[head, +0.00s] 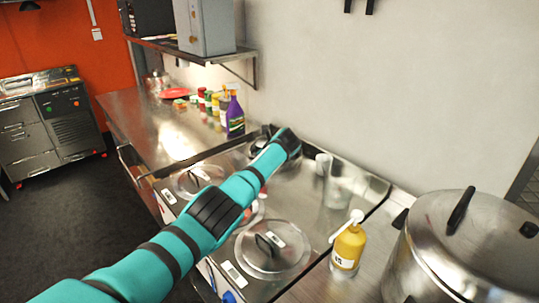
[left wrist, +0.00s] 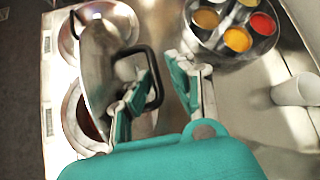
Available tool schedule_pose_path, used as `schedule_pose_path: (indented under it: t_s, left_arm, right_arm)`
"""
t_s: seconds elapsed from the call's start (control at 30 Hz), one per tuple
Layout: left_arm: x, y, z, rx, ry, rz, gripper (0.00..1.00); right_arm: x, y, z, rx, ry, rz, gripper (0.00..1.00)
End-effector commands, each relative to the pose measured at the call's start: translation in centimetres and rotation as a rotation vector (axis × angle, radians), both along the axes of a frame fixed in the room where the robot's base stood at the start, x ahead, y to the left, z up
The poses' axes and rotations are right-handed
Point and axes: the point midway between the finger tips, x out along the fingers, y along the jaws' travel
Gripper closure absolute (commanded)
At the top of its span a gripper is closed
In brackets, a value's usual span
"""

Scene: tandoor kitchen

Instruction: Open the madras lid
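A steel lid (left wrist: 101,70) with a black loop handle (left wrist: 156,82) shows in the left wrist view, tipped up steeply. Below it is an uncovered round well (left wrist: 78,112) with brown contents. My left gripper (left wrist: 160,65) is at the handle. Its fingers are apart, one on the loop's inner side and one outside; I see no firm grip. In the head view my left gripper (head: 289,143) reaches over the back of the steel counter, and my arm hides part of the wells. Label text is unreadable, so I cannot tell which well is madras. My right gripper is not in view.
Another lid (head: 290,258) lies flat at the front, and one (head: 188,184) lies left of my arm. A round spice tray (left wrist: 208,43), a white cup (left wrist: 296,91), a yellow bottle (head: 348,246), a purple spray bottle (head: 235,117) and a large pot (head: 440,250) stand around.

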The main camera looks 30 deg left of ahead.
Motion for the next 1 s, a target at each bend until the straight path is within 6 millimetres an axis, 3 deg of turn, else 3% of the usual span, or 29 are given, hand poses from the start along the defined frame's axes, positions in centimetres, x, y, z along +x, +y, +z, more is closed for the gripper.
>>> schedule_pose_path:
  t_s: [0.6, 1.0]
  left_arm:
    - [-3.9, -5.6, 6.7, 0.001, -0.007, -0.007, 0.82]
    - [-4.6, -6.5, 7.7, 0.000, -0.005, -0.006, 0.82]
  right_arm:
    - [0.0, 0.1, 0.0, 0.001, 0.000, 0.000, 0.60]
    - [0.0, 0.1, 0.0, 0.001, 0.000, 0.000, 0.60]
